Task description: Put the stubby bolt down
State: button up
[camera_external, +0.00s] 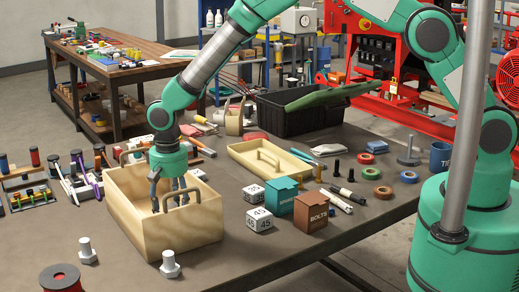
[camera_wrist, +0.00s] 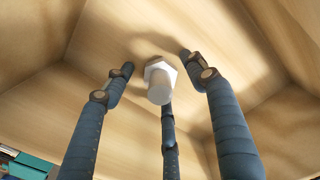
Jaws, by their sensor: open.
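My gripper (camera_external: 172,200) reaches down into an open wooden box (camera_external: 182,232) near the table's left side. In the wrist view its blue-grey fingers (camera_wrist: 160,78) are spread open around the stubby bolt (camera_wrist: 160,82). The bolt is pale metal with a hex head and a short shank that points toward the camera. It appears to stand on its head on the box floor (camera_wrist: 125,150). The two side fingers are apart from it; whether the lower middle finger touches it I cannot tell. The box wall hides the bolt in the external view.
Two similar bolts (camera_external: 87,251) (camera_external: 170,265) stand in front of the box. White number cubes (camera_external: 258,219), a teal box (camera_external: 281,196) and a brown bolts box (camera_external: 310,212) stand to its right. A wooden lid (camera_external: 250,152) and black crate (camera_external: 300,120) lie behind.

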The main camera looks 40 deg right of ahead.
aim_at(172, 204)
jog(key=shift+r, duration=0.15)
notch_tip(172, 204, up, 12)
jog(key=p, duration=0.2)
dwell(0.5)
dwell(0.5)
jog(key=s+d+r+t+y, duration=0.1)
jog(key=s+d+r+t, duration=0.1)
jog(key=d+r, duration=2.7)
jog(key=s+d+r+n+t, duration=0.1)
jog(key=s+d+r, duration=0.2)
jog(key=s+d, duration=0.45)
jog(key=s+d+r+t, duration=0.15)
jog(key=s+d, duration=0.25)
jog(key=d, duration=0.6)
jog(key=s+d+t+h, duration=0.1)
jog(key=s+d, duration=0.8)
jog(key=s, duration=0.4)
jog(key=shift+f+n, duration=0.2)
jog(key=shift+n, duration=0.2)
